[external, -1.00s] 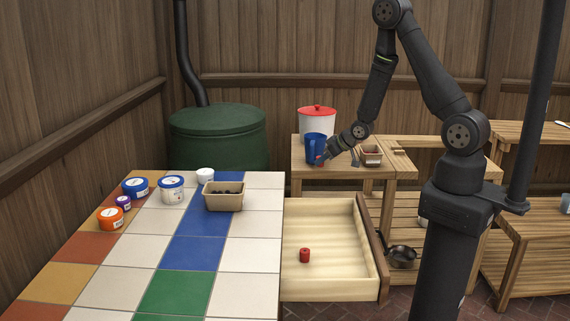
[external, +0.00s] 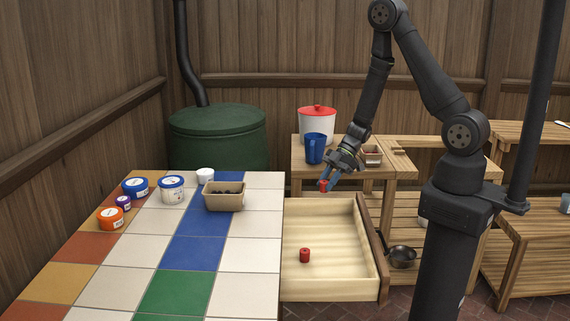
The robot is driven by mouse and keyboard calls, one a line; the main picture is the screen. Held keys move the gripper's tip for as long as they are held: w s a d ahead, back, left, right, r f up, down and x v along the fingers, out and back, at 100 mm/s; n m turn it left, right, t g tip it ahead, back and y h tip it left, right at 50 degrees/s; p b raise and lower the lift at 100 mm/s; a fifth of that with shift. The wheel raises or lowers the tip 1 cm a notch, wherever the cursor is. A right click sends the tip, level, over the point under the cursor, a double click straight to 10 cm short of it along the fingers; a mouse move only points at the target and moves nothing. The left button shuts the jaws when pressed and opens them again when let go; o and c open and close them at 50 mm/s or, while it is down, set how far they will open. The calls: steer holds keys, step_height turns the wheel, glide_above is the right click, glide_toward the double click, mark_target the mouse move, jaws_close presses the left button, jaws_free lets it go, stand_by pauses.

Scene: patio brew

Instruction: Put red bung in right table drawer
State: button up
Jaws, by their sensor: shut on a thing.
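My gripper (external: 327,181) is shut on a red bung (external: 323,186) and holds it in the air above the far end of the open drawer. The right table drawer (external: 322,285) is pulled out beside the tiled table (external: 250,255). Another red bung (external: 305,255) stands inside the drawer, towards its near left part. The bung in my gripper is partly hidden by the fingers.
A blue jug (external: 314,148), a white pot with a red lid (external: 317,125) and a small brown tray (external: 372,156) stand on the wooden side table. A tan container (external: 224,196) and several tubs are on the tiled table. Most of the drawer floor is clear.

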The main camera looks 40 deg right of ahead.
steer(key=s+d+f+n+g+h, duration=0.1)
steer(key=s+n+g, duration=0.55)
steer(key=s, duration=0.35)
steer(key=n, duration=0.1)
glide_toward(336, 255)
steer(key=shift+t+h, duration=0.25)
steer(key=shift+h, duration=0.05)
steer(key=s+a, duration=0.1)
steer(key=s+a+r, duration=0.1)
steer(key=a, duration=0.1)
steer(key=shift+s+a, duration=0.1)
steer(key=shift+f, duration=2)
steer(key=shift+f, duration=0.1)
steer(key=o, duration=1)
steer(key=shift+c, duration=0.2)
